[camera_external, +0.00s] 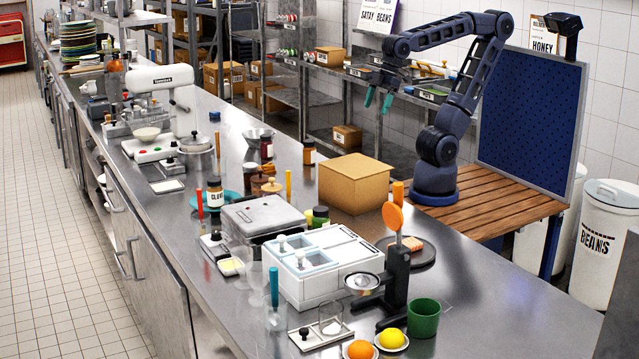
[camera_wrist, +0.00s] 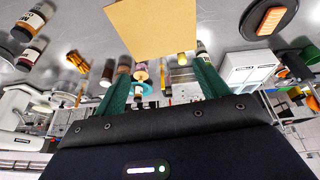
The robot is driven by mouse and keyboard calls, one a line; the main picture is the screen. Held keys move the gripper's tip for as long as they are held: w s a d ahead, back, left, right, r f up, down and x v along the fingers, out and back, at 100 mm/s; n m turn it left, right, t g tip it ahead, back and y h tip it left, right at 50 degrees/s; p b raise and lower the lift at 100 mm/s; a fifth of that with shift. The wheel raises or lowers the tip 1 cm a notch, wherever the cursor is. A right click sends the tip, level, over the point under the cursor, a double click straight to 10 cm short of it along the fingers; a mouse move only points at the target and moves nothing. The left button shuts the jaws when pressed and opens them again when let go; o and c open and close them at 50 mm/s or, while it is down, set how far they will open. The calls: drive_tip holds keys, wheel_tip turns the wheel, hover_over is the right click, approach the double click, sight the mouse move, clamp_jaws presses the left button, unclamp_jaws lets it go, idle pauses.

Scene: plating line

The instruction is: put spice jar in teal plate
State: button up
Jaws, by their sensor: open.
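A spice jar with a dark lid and a pale label (camera_external: 215,190) stands at the teal plate (camera_external: 229,197). It overlaps the plate in the picture, and I cannot tell whether it stands in it or in front of it. Other dark-lidded jars stand near the back edge: one dark red (camera_external: 266,148), one brown (camera_external: 309,153). Another jar (camera_external: 320,217) stands behind the white bin unit. My gripper (camera_external: 377,101) is open and empty, high above the counter's back edge. In the wrist view, its green fingers (camera_wrist: 162,70) are spread, and part of the teal plate (camera_wrist: 149,88) shows between them.
A cardboard box (camera_external: 355,184) stands on the counter below my gripper. Near the plate are a grey metal box (camera_external: 262,217) and wooden pieces (camera_external: 266,187). A white bin unit (camera_external: 323,266) and a black stand (camera_external: 397,273) fill the front. A scale (camera_external: 158,147) stands left.

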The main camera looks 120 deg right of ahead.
drive_tip(key=shift+m, duration=0.4)
drive_tip(key=s+f, duration=0.2)
drive_tip(key=s, duration=0.3)
drive_tip(key=shift+a+f, duration=0.35)
drive_tip(key=shift+f, duration=0.05)
